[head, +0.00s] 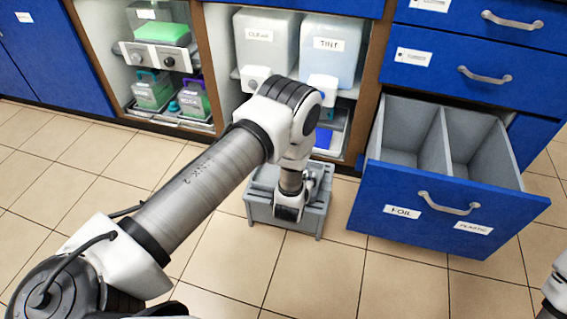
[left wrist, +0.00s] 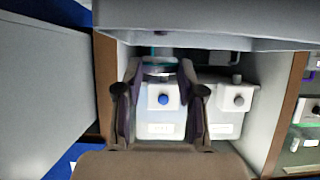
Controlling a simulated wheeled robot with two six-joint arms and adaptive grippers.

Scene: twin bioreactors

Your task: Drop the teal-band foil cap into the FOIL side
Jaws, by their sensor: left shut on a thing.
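My left gripper is hidden behind its own wrist in the head view, low over a grey step-like stand. In the left wrist view my left gripper (left wrist: 160,78) is closed on a small silvery, teal-edged round thing, which looks like the teal-band foil cap (left wrist: 160,67). It is only partly visible between the fingertips. The open blue drawer (head: 440,235) is to the right, apart from the gripper. Its left compartment (head: 405,135) is above the FOIL label, and its right compartment (head: 475,150) is above the second label. Both look empty.
The grey stand (head: 313,215) is on the tiled floor left of the drawer. Behind it, the CLEAR carboy (head: 262,50) and TINT carboy (head: 328,62) stand in an open cabinet. Closed drawers (head: 450,60) are above the open one. Floor in front is clear.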

